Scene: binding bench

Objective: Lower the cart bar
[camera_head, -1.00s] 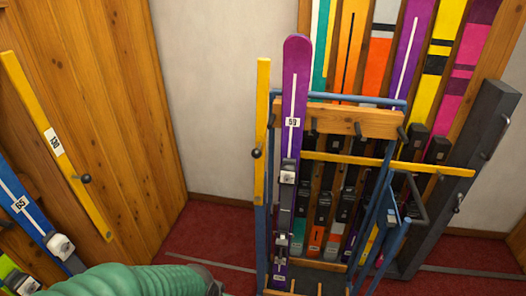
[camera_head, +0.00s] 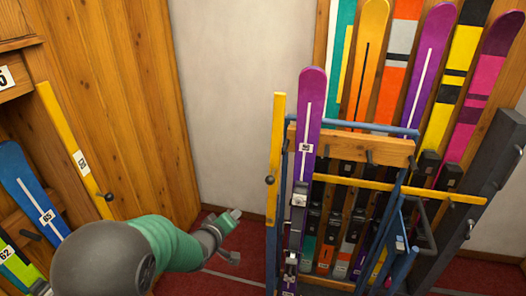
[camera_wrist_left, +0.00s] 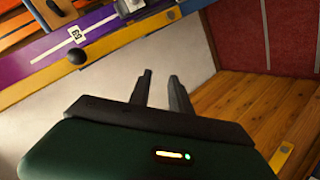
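The cart (camera_head: 272,235) has a blue frame and a wooden crosspiece. A yellow bar (camera_head: 277,135) with a black knob (camera_head: 270,180) stands upright at its left side. A second yellow bar (camera_head: 440,195) lies across the cart's front. A purple ski (camera_head: 310,105) stands in the cart beside the upright bar. My left gripper (camera_head: 231,236) is open and empty, left of the cart and below the knob, apart from both. In the left wrist view, its fingers (camera_wrist_left: 162,90) are spread, with the yellow bar (camera_wrist_left: 115,38) and knob (camera_wrist_left: 76,54) beyond them. My right gripper is out of view.
Several skis (camera_head: 430,60) lean in a rack behind the cart. A dark grey post (camera_head: 480,185) slants at the right. At the left, a wooden rack holds blue (camera_head: 25,190) and green skis behind another yellow bar (camera_head: 70,140). Red floor shows between rack and cart.

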